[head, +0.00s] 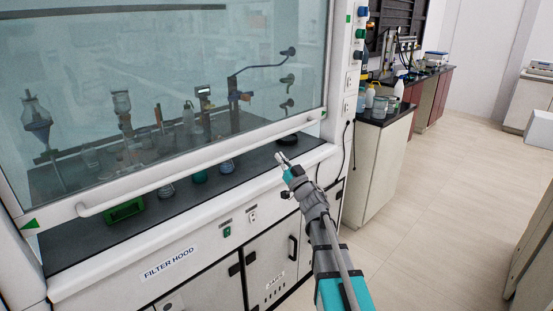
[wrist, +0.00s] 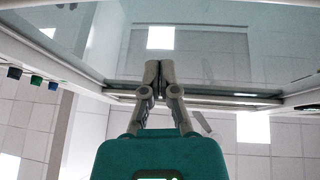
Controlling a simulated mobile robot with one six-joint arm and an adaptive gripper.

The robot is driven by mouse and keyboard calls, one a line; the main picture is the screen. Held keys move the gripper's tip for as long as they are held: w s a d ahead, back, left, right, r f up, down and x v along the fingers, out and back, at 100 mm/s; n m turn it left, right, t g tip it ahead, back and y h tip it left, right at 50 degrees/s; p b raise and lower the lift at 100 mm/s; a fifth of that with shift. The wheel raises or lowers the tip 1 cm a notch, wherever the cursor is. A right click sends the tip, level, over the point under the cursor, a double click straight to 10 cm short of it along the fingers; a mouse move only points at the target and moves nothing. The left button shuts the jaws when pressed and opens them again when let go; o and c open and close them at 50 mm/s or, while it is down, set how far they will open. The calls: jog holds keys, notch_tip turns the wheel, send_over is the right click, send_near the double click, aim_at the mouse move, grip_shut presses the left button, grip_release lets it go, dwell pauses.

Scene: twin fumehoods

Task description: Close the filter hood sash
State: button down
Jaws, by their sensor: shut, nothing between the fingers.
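The filter hood sash (head: 225,35) is a large glass pane with a long white handle bar (head: 205,160) along its lower edge. A gap shows between the bar and the hood's dark worktop (head: 72,240). My gripper (head: 281,158) is in front of the hood near the sash's right end, below the handle bar in the picture. Its fingers (wrist: 160,72) are shut and empty. In the wrist view the glass (wrist: 215,40) lies beyond the fingertips, with a pale rail (wrist: 215,100) crossing behind the fingers. I cannot tell whether the fingers touch the sash.
A white front ledge labelled FILTER HOOD (head: 170,262) runs below the opening. Glassware and a green tray (head: 124,211) stand inside. A side bench (head: 378,165) with bottles stands to the right. The floor (head: 450,190) on the right is clear.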

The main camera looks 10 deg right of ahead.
jog(key=s+d+f+m+g+h, duration=0.3)
jog(key=d+f+m+g+h, duration=0.1)
jog(key=f+h, duration=0.35)
jog(key=s+d+f+m+g+h, duration=0.2)
jog(key=d+f+m+g+h, duration=0.25)
jog(key=f, duration=0.45)
jog(key=s+a+f+n+g, duration=0.1)
jog(key=s+a+f+g, duration=0.1)
jog(key=s, duration=0.5)
jog(key=s+a+f+n+g, duration=0.1)
jog(key=s+a+f+g, duration=0.2)
jog(key=s+f+g, duration=0.2)
jog(key=s+a+f+n+g+y, duration=0.1)
jog(key=s+a+f+g, duration=0.2)
jog(key=s, duration=0.7)
jog(key=shift+s+a+f+n+g, duration=0.2)
jog(key=shift+s+f+n+g, duration=0.2)
jog(key=shift+g, duration=0.85)
jog(key=shift+w+a, duration=0.1)
jog(key=shift+a, duration=0.05)
